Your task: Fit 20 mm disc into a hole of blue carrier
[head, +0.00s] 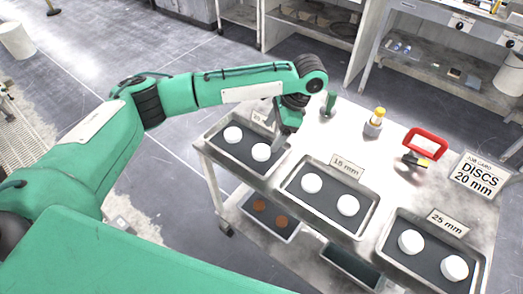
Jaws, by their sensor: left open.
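The left tray (213,137) holds two white discs, one at its left (233,134) and one at its right (262,152). Its label (262,117) is partly hidden by my arm, so I cannot read its size. My left gripper (279,146) is open and points down at the right end of this tray, close to the right disc. I cannot tell whether it touches the disc. A job card (479,177) reads "DISCS 20 mm". No blue carrier shows in this view. My right gripper is out of view.
The 15 mm tray (286,189) and 25 mm tray (394,250) each hold two white discs. Behind them stand a green item (328,103), a yellow-capped bottle (374,122) and a red-handled tool (424,143). A lower shelf holds a tray with brown discs (260,205).

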